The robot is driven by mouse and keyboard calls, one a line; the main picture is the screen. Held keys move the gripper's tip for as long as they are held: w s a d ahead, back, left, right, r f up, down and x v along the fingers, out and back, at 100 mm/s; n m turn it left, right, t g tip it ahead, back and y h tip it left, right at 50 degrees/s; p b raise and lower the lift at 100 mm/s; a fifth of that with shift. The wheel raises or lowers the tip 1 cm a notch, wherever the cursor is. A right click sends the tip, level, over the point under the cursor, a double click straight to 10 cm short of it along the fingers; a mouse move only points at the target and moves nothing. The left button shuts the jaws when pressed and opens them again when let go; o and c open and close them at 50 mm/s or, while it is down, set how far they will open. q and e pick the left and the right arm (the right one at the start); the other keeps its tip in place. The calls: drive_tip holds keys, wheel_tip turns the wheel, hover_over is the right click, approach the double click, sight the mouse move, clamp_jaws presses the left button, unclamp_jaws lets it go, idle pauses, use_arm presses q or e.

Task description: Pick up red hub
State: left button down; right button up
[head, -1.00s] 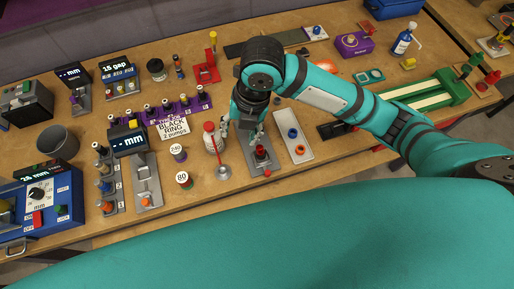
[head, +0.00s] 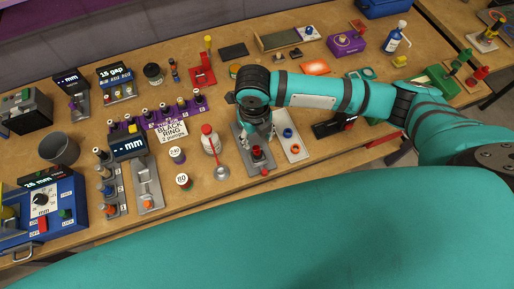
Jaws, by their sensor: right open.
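The red hub (head: 257,154) sits upright on a grey metal plate fixture (head: 262,169) near the front of the bench. My right gripper (head: 258,140) points down just above and behind the red hub, with its fingers apart and empty. Whether the fingertips reach down beside the hub is too small to tell. My right arm comes in from the right and hides part of the bench behind the gripper. My left gripper is not in view.
A light plate with a blue ring (head: 288,132) and an orange ring (head: 295,149) lies just right of the fixture. Open bench lies at the front right.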

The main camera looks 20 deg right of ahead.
sight(256, 148)
wheel_tip(256, 148, down, 6)
drive_tip(key=shift+s+r+p, duration=0.15)
drive_tip(key=shift+r+p, duration=0.1)
drive_tip(key=shift+p, duration=0.85)
drive_tip(key=shift+f, duration=0.25)
clamp_jaws()
